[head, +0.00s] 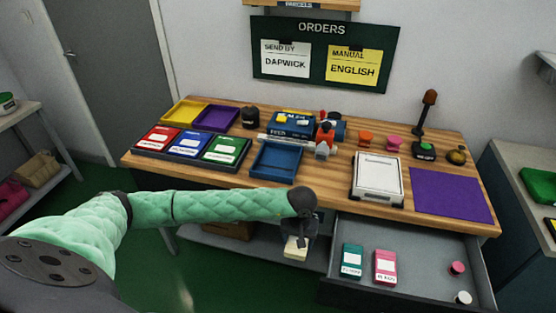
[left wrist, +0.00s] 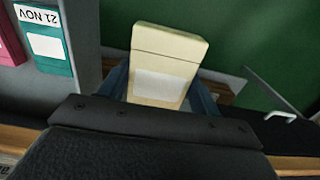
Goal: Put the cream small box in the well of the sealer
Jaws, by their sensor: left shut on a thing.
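The cream small box (head: 296,248) is held low in front of the table, beside the open drawer, in the head view. My left gripper (head: 300,232) is shut on it. In the left wrist view the cream box (left wrist: 168,62), with a blank whitish label, sticks out between the fingers of my left gripper (left wrist: 160,92). No part is clearly marked as the sealer. A blue machine (head: 290,125) with red-orange parts stands at the table's back, and a white-topped device (head: 378,179) sits at the front right; I cannot tell which is the sealer. My right gripper is not in view.
The open drawer (head: 455,238) holds a teal box (head: 352,260), a pink box (head: 385,266) and two small round pieces. On the table are an empty blue tray (head: 258,163), a tray of coloured cards, a purple mat (head: 450,194) and an upright lever (head: 425,115).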

